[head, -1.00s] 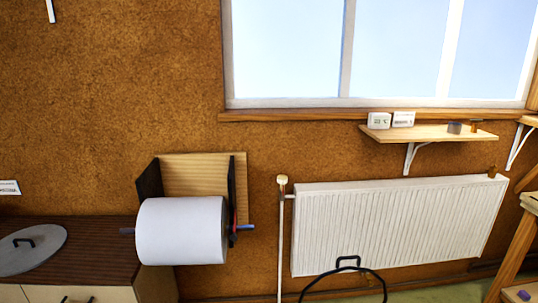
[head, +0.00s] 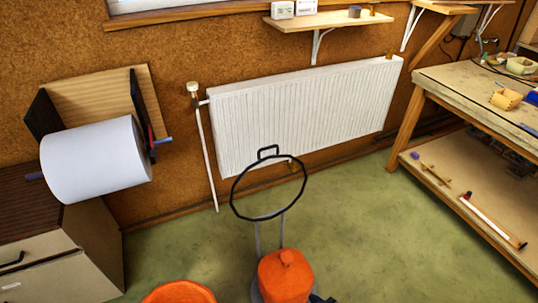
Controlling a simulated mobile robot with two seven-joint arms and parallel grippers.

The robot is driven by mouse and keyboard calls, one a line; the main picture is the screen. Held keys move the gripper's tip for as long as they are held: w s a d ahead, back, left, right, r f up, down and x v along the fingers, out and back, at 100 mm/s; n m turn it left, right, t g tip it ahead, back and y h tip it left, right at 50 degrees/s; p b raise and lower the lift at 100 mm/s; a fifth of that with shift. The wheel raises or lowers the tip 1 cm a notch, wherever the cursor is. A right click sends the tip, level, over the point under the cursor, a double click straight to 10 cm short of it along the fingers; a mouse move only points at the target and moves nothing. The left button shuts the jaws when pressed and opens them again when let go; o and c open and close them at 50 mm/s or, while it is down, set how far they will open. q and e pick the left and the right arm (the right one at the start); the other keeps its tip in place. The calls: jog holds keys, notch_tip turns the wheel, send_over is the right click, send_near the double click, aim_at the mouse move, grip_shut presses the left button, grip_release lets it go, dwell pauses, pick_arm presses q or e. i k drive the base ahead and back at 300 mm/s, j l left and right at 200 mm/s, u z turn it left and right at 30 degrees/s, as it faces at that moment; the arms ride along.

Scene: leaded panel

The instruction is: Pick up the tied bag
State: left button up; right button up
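An orange bag (head: 286,277) with a gathered, knotted top stands upright at the bottom middle of the head view, low by the floor. It looks like the tied bag. It sits beneath a thin black ring (head: 233,199) with a small handle, on grey uprights. The bag's lower part is cut off by the frame. Neither of my grippers can be made out in the head view. A small dark piece shows at the bottom edge just right of the bag; I cannot tell what it is.
A second orange object (head: 180,292) is partly cut off at bottom left. A cabinet (head: 62,277) with a paper roll (head: 96,160) above it is at left. A radiator (head: 300,112) lines the wall. A workbench (head: 470,92) with a lower shelf is at right. Green floor (head: 375,235) is open between.

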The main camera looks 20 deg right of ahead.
aim_at(285, 275)
jog(key=z, duration=0.8)
